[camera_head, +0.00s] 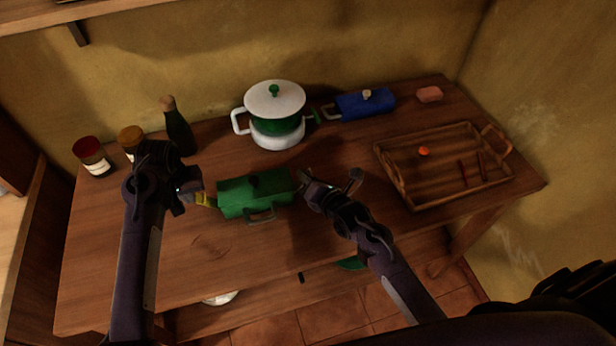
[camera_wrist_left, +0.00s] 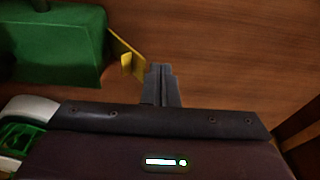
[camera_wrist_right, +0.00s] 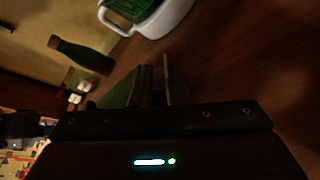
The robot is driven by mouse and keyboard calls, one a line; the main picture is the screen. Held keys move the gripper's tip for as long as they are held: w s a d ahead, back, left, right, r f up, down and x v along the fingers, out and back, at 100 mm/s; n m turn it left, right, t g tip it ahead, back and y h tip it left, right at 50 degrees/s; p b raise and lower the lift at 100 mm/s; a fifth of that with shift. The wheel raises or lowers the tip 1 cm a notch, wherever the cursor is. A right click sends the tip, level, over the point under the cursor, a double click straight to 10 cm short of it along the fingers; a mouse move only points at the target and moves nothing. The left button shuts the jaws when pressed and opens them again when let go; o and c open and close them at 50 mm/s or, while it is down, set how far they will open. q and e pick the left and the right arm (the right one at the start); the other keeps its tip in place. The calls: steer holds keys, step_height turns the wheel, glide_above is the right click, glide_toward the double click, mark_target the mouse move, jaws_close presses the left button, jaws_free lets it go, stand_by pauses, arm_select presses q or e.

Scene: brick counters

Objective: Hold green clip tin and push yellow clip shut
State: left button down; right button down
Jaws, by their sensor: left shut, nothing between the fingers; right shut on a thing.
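The green clip tin (camera_head: 238,198) lies on the wooden counter, with a dark knob on top and a handle on its near side. The yellow clip (camera_head: 207,201) sticks out from its left end and looks swung outward in the left wrist view (camera_wrist_left: 126,52). My left gripper (camera_head: 196,192) is shut and empty, close beside the clip; its fingertips (camera_wrist_left: 161,68) appear just apart from it. My right gripper (camera_head: 306,183) is shut on the tin's right end; the right wrist view shows green (camera_wrist_right: 122,92) at its fingers, the exact grip partly hidden.
A white and green pot (camera_head: 277,134) stands behind the tin, with a blue tin (camera_head: 362,106) and a pink block (camera_head: 429,94) further right. A wooden tray (camera_head: 424,194) is at right. Jars (camera_head: 91,157) and a dark bottle (camera_head: 178,131) stand at left. The front counter is clear.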

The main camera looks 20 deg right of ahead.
mark_target(202, 199)
stand_by(0.5)
arm_select(q)
steer(key=shift+s+d, duration=0.1)
steer(key=shift+d, duration=1.4)
steer(key=shift+s+d+f, duration=0.15)
steer(key=shift+s+d, duration=0.05)
steer(key=shift+d, duration=0.8)
arm_select(e)
steer(key=shift+s+a, duration=0.1)
steer(key=shift+s, duration=0.05)
arm_select(q)
step_height(202, 199, up, 8)
steer(key=a, duration=0.1)
steer(key=shift+w+a, duration=0.15)
steer(key=shift+w, duration=0.05)
arm_select(e)
steer(key=c, duration=1.3)
jaws_free()
